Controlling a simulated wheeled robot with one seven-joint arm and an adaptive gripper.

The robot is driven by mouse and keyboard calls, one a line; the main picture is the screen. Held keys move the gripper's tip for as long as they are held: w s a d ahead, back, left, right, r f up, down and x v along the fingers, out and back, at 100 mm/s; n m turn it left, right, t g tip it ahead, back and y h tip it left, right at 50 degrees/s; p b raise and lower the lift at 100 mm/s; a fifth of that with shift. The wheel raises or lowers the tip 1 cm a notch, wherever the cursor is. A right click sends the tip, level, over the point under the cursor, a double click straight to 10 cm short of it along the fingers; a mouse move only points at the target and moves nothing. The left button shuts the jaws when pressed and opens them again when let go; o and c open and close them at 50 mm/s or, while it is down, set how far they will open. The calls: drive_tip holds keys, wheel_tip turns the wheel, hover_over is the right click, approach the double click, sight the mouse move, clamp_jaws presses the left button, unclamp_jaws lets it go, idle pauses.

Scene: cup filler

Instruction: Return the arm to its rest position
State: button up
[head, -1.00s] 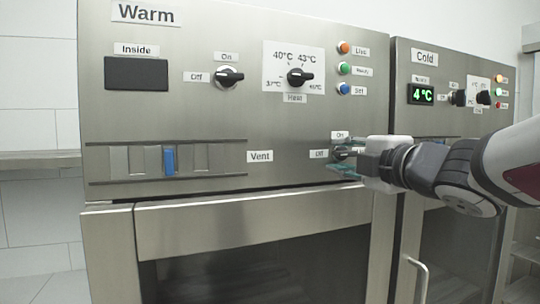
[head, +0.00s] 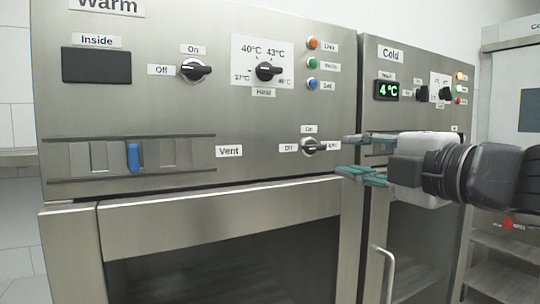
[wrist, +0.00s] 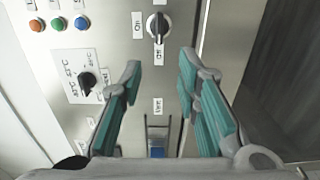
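My gripper (head: 345,155) is open and empty, just right of the lower On/Off knob (head: 313,147) on the Warm cabinet (head: 270,125). Its two teal fingers point left in the head view. In the wrist view my gripper (wrist: 158,75) shows its fingers spread wide, with nothing between them. That view also shows the lower knob (wrist: 157,27) beyond the fingertips, apart from them. My forearm comes in from the right edge.
The Heat dial (head: 268,71) and the upper On/Off knob (head: 196,70) sit higher on the panel. A blue Vent slider (head: 134,157) is at left. The Cold cabinet (head: 425,135), with a door handle (head: 385,270), stands behind my gripper. Open shelves (head: 500,245) are at right.

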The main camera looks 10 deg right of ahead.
drive_tip(key=shift+s, duration=0.2)
drive_tip(key=shift+d, duration=0.1)
drive_tip(key=s+d+f+m+g+h+p, duration=0.35)
drive_tip(key=d+f+m+h, duration=0.45)
drive_tip(key=m, duration=0.7)
drive_tip(key=s+a+f+m+g+y, duration=0.1)
drive_tip(key=s+a+f+m+g, duration=0.2)
drive_tip(key=s, duration=0.5)
drive_tip(key=s+a+f+m+g+y+p, duration=0.1)
drive_tip(key=s+a+f+m+g, duration=0.2)
drive_tip(key=s+a+f+g, duration=0.3)
wheel_tip(320, 180, down, 3)
drive_tip(key=s, duration=0.2)
drive_tip(key=shift+s+a+m, duration=0.35)
drive_tip(key=shift+s+m, duration=0.05)
drive_tip(key=shift+r+g, duration=0.1)
drive_tip(key=shift+g, duration=0.15)
